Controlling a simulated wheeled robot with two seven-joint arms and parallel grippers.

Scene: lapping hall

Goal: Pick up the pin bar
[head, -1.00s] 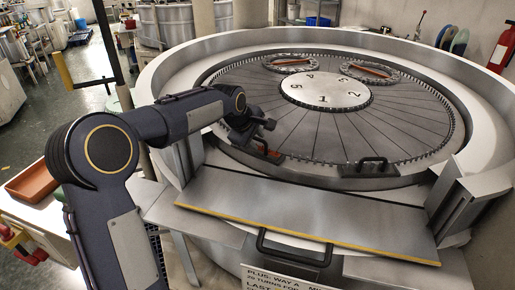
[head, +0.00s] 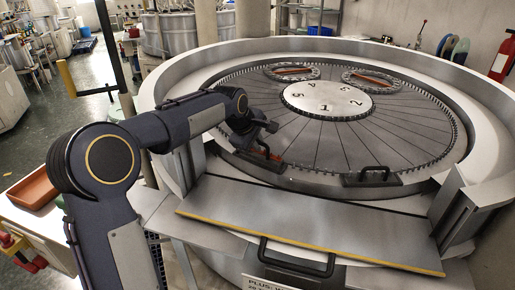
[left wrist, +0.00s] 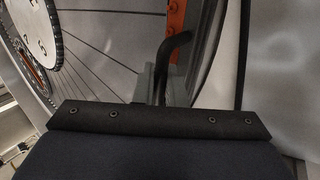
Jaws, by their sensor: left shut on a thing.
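The pin bar shows as an orange strip (head: 262,156) under my left gripper (head: 259,146), at the near left rim of the round plate. In the left wrist view the orange strip has dark holes (left wrist: 177,22), and a black bent handle (left wrist: 178,42) rises from it. My left gripper (left wrist: 160,85) is shut on that handle; its fingers and palm hide part of the bar. I cannot tell the exact gap between bar and plate. My right gripper is in neither view.
The round slotted plate (head: 330,135) has a numbered disc (head: 327,100) in its middle. A second black handle (head: 373,172) stands on its near right rim. A yellow-edged metal shelf (head: 310,222) lies in front. A red tray (head: 33,188) is at left.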

